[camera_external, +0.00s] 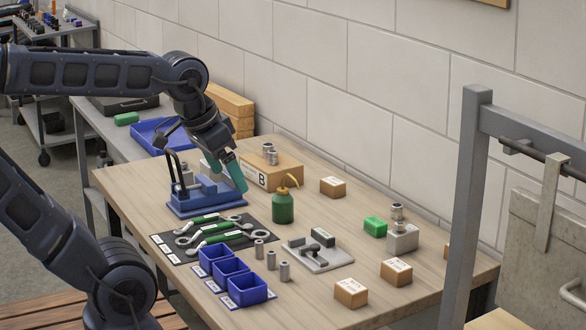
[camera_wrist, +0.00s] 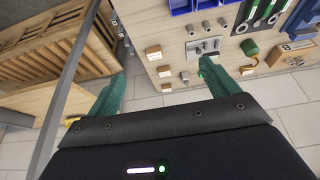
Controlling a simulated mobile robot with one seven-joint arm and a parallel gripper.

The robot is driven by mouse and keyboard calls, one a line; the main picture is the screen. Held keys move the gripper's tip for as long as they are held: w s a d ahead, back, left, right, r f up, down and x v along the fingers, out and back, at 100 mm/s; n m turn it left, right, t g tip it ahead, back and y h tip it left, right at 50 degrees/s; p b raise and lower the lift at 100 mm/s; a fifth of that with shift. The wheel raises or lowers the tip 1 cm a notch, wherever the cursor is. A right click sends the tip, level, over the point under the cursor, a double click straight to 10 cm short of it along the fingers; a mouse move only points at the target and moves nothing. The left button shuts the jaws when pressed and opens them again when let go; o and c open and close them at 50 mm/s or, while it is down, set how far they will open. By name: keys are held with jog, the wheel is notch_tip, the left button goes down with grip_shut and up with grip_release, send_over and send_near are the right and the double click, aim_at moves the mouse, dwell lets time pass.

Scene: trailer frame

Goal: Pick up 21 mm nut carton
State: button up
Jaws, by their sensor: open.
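Several small brown cartons with white labels stand on the wooden workbench (camera_external: 140,190); the print is too small to tell which is the 21 mm nut carton. In the external view one carton (camera_external: 333,187) is near the wall, two cartons (camera_external: 396,271) (camera_external: 350,292) are near the right front, and another (camera_external: 447,252) is partly hidden by a grey post. The wrist view shows cartons too (camera_wrist: 153,52) (camera_wrist: 164,70) (camera_wrist: 166,87). My gripper (camera_external: 236,174), with teal fingers, is open and empty above the bench's back left, apart from the cartons. It also shows in the wrist view (camera_wrist: 162,71).
A blue fixture (camera_external: 207,196) and box B (camera_external: 272,174) are near my gripper. A green oil can (camera_external: 283,207) stands mid-bench. Blue bins (camera_external: 232,277), wrenches and metal sockets are in front. A grey frame post (camera_external: 465,200) rises at the right.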

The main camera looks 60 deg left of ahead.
jog(key=c, duration=0.3)
jog(key=shift+c, duration=0.2)
jog(key=w+d+r+n+g+h, duration=0.2)
jog(key=w+n, duration=0.7)
jog(key=w, duration=2.3)
jog(key=w+a+f+n+g+h, duration=0.1)
jog(key=w+f+n+g+h, duration=0.45)
jog(key=w+f, duration=1.9)
jog(key=shift+w+d+f+n+t+y, duration=0.25)
jog(key=shift+d+f+n+t+y, duration=0.35)
jog(key=shift+f, duration=0.8)
jog(key=shift+w+d+f+n+t+y, duration=0.3)
jog(key=shift+d+f, duration=0.45)
jog(key=shift+f, duration=0.65)
jog(key=shift+w+d+f+n+t+y, duration=0.15)
jog(key=shift+d+f+n+t+y, duration=0.45)
jog(key=shift+f, duration=0.8)
